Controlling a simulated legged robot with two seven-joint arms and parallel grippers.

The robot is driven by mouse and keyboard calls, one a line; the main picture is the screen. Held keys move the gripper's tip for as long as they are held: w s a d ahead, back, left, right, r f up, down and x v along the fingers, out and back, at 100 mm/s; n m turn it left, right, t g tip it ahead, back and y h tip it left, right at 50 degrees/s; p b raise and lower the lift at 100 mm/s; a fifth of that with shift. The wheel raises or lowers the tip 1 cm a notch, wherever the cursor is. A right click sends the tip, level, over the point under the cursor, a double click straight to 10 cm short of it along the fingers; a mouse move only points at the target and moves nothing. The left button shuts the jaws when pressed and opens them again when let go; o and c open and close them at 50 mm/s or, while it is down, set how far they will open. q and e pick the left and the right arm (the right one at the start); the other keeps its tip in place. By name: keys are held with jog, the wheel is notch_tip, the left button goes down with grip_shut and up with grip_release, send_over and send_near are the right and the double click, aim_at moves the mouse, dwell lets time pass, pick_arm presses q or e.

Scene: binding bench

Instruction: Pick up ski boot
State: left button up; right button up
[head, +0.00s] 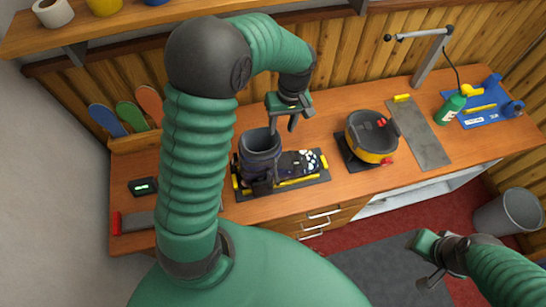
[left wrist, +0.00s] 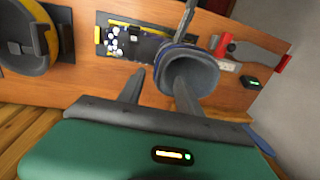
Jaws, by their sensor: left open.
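The dark grey-purple ski boot (head: 260,146) stands upright on a black bench fixture (head: 312,181) with yellow edges, its open cuff facing up. My left gripper (head: 283,126) is open and empty, pointing down just behind and to the right of the cuff. In the left wrist view the boot's cuff (left wrist: 192,75) shows its hollow opening. One finger of the left gripper (left wrist: 158,75) overlaps the cuff and the other is beside it; I cannot tell whether they touch. My right gripper (head: 428,260) is low at the right, away from the bench, its opening unclear.
A black and yellow round device (head: 370,137) stands right of the boot. Beyond it are a grey mat (head: 425,135), a lamp arm (head: 432,58), a green bottle (head: 450,108) and a blue mat (head: 480,108). Coloured skis (head: 130,114) lean at the left. A bin (head: 507,212) stands on the floor.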

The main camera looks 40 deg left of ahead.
aim_at(280, 134)
pick_arm(q)
jog(key=f, duration=0.1)
jog(key=s+f, duration=0.1)
jog(key=f, duration=0.1)
jog(key=a+f+p, duration=0.1)
jog(key=shift+s+a+f, duration=0.1)
jog(key=shift+s+f, duration=0.05)
jog(key=f, duration=0.1)
jog(key=w+f+p, duration=0.1)
jog(key=f, duration=0.1)
jog(key=shift+w+f, duration=0.2)
jog(key=shift+f, duration=0.1)
jog(key=f, duration=0.1)
jog(key=f+p, duration=0.1)
jog(key=s+d+f+p, duration=0.1)
jog(key=shift+f, duration=0.3)
jog(key=shift+s+a+f, duration=0.1)
jog(key=shift+f, duration=0.1)
jog(key=shift+a+f, duration=0.1)
jog(key=shift+a, duration=0.15)
jog(key=shift+a+f, duration=0.1)
jog(key=shift+a, duration=0.15)
jog(key=c, duration=0.5)
jog(key=shift+w, duration=0.2)
grip_shut()
jog(key=shift+d, duration=0.2)
pick_arm(e)
notch_tip(280, 134, up, 5)
jog(key=shift+w+a+f, duration=0.1)
jog(key=shift+a+f, duration=0.05)
